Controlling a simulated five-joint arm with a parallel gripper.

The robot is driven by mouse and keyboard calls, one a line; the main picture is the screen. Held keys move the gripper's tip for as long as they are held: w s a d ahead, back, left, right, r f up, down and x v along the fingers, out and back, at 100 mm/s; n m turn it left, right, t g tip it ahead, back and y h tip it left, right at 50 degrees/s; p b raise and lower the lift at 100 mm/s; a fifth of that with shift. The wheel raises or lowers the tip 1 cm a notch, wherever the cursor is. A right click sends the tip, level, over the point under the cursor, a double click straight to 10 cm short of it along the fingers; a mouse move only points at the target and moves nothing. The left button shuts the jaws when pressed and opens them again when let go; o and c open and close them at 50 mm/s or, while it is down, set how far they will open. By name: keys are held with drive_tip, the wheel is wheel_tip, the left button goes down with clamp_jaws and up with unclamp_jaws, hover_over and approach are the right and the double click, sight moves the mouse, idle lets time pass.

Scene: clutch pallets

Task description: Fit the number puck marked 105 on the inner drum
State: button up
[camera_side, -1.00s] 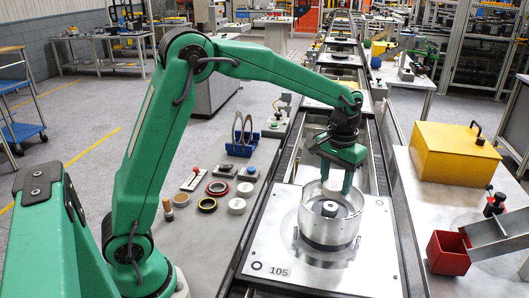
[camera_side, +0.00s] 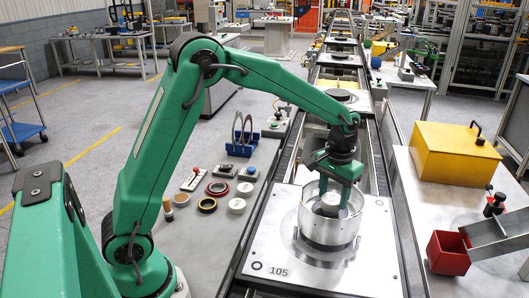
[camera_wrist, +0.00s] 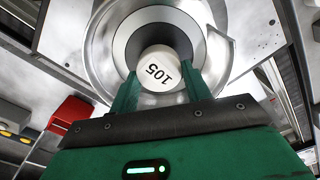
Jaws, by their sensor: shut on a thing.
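The white round puck marked 105 (camera_wrist: 160,72) is held between the two green fingers of my gripper (camera_wrist: 161,88), with its number facing the wrist camera. In the side view my gripper (camera_side: 334,194) points down with its fingertips inside the open top of the silver outer drum (camera_side: 329,231). The puck (camera_side: 329,200) shows pale there between the fingers. I cannot tell whether the puck touches the inner drum.
The drum stands on a metal pallet (camera_side: 375,262) printed 105. On the left bench lie a white puck (camera_side: 237,206), rings (camera_side: 207,205) and a blue rack (camera_side: 242,147). A yellow box (camera_side: 455,152) and red bin (camera_side: 448,254) stand to the right.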

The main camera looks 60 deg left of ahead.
sight(333, 197)
drive_tip(key=shift+f, duration=0.45)
drive_tip(key=o, duration=0.9)
drive_tip(key=shift+o, duration=0.2)
drive_tip(key=shift+r, duration=0.15)
wheel_tip(333, 197, up, 13)
drive_tip(key=shift+s, duration=0.1)
idle(0.5)
